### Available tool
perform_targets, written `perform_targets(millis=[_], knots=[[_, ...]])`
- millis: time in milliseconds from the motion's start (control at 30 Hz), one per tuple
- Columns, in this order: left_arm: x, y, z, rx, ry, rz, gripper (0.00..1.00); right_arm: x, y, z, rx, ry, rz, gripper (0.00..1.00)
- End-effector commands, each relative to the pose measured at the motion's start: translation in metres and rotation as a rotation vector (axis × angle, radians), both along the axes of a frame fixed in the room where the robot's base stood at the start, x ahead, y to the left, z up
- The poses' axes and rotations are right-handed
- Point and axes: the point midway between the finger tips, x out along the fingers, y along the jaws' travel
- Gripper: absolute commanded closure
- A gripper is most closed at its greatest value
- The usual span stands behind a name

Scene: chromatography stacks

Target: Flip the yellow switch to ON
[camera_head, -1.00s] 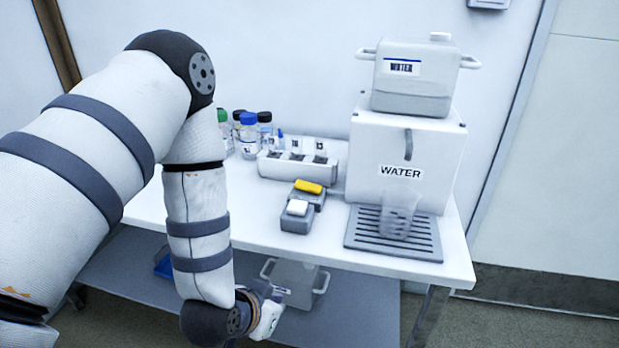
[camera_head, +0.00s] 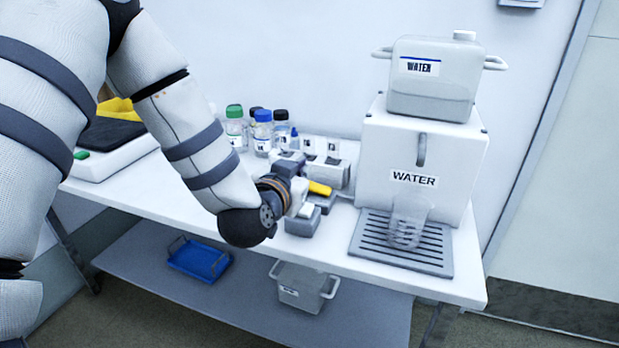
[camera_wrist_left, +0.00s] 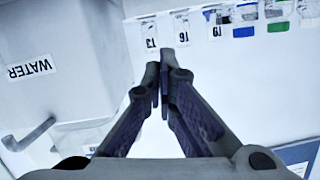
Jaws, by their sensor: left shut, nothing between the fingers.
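The yellow switch (camera_head: 320,188) is a yellow rocker on a dark grey block on the white table, in the middle of the head view. A similar block with a white rocker (camera_head: 306,211) stands in front of it. My left gripper (camera_head: 298,188) is just left of the yellow switch, partly hidden by its own wrist; I cannot tell if it touches the switch. In the left wrist view its fingers (camera_wrist_left: 164,88) are shut together, with nothing between them. The switch cannot be made out there. My right gripper is not in view.
A white WATER dispenser (camera_head: 422,150) with a drip tray (camera_head: 390,258) and a clear beaker (camera_head: 408,222) stands to the right. Behind the switches are a white vial rack (camera_head: 338,176) and several capped bottles (camera_head: 263,132). The table's front edge is near the white-rocker block.

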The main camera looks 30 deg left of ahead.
Motion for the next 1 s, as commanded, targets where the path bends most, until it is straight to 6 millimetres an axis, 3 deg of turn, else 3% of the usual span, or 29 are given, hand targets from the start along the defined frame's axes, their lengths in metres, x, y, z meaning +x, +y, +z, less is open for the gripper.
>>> perform_targets(millis=[333,600,1000], knots=[[0.071,0.021,-0.025,0.001,0.007,0.002,1.0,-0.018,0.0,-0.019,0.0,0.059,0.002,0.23],[0.07,0.027,-0.058,0.0,0.005,0.001,1.0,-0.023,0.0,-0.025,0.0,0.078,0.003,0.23],[0.07,0.027,-0.06,-0.005,0.001,-0.001,1.0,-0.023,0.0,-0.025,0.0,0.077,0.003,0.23]])
